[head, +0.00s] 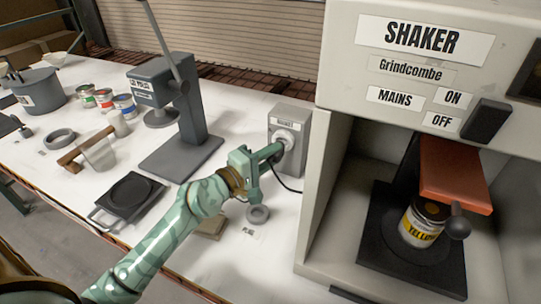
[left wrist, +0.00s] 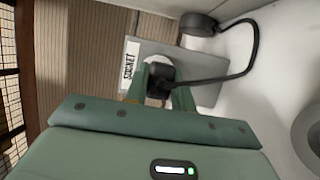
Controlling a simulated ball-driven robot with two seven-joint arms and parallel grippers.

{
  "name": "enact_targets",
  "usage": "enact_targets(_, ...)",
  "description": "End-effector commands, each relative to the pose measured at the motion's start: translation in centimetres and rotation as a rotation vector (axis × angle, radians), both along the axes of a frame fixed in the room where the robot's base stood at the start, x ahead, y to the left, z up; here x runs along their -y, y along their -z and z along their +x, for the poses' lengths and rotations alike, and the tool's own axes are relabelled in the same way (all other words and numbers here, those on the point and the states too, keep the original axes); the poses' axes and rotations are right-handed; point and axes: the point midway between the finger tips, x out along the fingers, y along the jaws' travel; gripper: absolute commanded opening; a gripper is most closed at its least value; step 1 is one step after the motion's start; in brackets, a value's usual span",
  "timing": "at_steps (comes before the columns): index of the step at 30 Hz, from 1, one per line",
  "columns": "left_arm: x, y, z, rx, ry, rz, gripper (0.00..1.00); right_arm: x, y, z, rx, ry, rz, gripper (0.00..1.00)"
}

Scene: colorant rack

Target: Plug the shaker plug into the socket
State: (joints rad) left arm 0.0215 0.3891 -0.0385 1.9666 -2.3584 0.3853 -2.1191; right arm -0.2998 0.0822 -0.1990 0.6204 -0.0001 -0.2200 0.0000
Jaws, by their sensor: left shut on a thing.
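The grey socket box (head: 289,117) stands on the white table left of the shaker, with a round socket face (head: 290,136) on its front. My left gripper (head: 274,152) is at that face, shut on the black plug (left wrist: 160,76). In the left wrist view the plug sits between the green fingers, in front of the socket box (left wrist: 202,92). The plug is mostly hidden by the fingers in the head view. I cannot tell whether its pins are in the socket. The black cable (left wrist: 245,68) loops from the plug to a dark round piece (left wrist: 200,24). My right gripper is not in view.
The shaker cabinet (head: 310,210) stands close right of the socket, holding a yellow-labelled can (head: 421,226). A grey press stand (head: 181,158) is to the left.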

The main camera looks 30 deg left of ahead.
Motion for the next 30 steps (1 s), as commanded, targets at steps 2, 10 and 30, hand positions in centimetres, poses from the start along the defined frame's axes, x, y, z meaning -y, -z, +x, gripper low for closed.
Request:
enact_targets(2,0.0,0.0,0.0,0.000,0.000,0.000,0.03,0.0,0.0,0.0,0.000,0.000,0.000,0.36)
enact_targets(10,0.0,0.0,0.0,0.000,0.000,0.000,0.03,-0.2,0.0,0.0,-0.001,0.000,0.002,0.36)
enact_targets(30,-0.1,0.1,1.4,0.000,0.000,0.000,0.03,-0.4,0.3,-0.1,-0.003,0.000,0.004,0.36)
